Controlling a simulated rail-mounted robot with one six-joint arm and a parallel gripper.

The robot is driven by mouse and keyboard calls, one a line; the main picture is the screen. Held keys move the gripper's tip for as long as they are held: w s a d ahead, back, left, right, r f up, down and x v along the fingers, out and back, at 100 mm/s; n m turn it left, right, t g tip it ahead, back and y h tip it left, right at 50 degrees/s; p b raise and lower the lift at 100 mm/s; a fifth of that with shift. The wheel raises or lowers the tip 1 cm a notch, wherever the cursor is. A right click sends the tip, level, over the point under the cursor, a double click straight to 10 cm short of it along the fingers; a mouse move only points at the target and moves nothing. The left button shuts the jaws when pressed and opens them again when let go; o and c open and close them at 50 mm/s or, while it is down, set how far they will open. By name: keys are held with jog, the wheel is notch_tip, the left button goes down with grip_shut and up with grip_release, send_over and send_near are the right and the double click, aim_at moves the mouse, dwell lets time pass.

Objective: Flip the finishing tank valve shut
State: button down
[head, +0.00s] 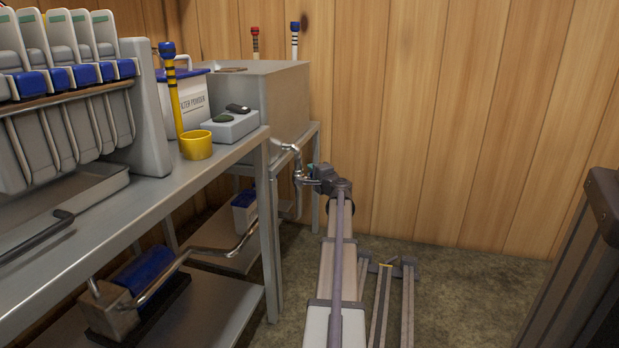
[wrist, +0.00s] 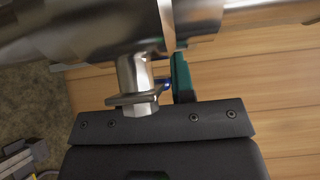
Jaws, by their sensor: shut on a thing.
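The finishing tank (head: 285,95) is the grey metal box standing at the back against the wood wall. Its valve (head: 299,168) is a shiny metal fitting on the pipe at the tank's front right. My gripper (head: 313,180) is at this valve, shut on its handle; the contact is small and partly hidden. In the wrist view the valve body (wrist: 180,30) crosses the top, with a short metal stem (wrist: 135,80) coming down toward my dark gripper. A teal upright piece (wrist: 182,78) and a small blue bit show beside the stem.
A metal bench (head: 220,160) along the left holds a yellow cup (head: 196,145), a white bucket (head: 188,95) and a grey box (head: 230,125). A bent pipe (head: 220,252) runs below it. A dark cabinet (head: 588,270) stands at the right.

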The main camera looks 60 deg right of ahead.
jog(key=shift+r, duration=0.1)
dwell(0.4)
jog(key=c, duration=1)
grip_release()
jog(key=shift+o, duration=0.2)
jog(key=shift+s, duration=0.1)
jog(key=v, duration=1)
jog(key=shift+s+a, duration=0.2)
jog(key=shift+s, duration=0.1)
